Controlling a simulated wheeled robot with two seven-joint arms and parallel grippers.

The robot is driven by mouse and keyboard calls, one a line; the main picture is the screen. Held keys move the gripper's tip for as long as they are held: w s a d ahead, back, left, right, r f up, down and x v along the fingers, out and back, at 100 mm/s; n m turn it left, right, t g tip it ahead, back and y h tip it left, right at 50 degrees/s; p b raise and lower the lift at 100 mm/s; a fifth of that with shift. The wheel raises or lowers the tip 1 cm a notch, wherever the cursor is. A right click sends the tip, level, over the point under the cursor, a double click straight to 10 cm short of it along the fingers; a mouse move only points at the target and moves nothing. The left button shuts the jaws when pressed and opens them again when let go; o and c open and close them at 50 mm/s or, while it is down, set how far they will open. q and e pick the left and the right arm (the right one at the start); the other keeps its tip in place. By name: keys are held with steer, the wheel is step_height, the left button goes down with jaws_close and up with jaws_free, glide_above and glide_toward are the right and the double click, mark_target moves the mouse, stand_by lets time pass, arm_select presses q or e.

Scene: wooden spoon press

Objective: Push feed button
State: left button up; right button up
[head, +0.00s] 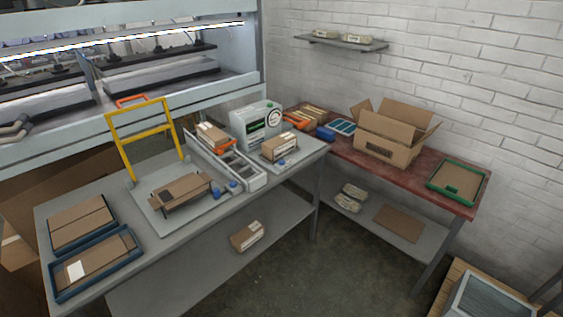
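No object is clearly labelled as the feed button. Small blue knob-like parts (216,192) sit at the front corner of the grey plate that carries the yellow frame (144,139). Another small blue part (282,162) sits on the plate in front of the white-and-green machine (256,125). A grey conveyor-like rail (240,172) runs between the two stations. Whether any blue part is the button, or is pressed, I cannot tell. Neither of my grippers shows in the head view.
Blue trays (97,262) with brown boards lie at the left of the grey table (110,190). A red-topped table (405,180) holds an open cardboard box (385,145) and a green-rimmed tray (460,182). The floor (300,270) in front is clear.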

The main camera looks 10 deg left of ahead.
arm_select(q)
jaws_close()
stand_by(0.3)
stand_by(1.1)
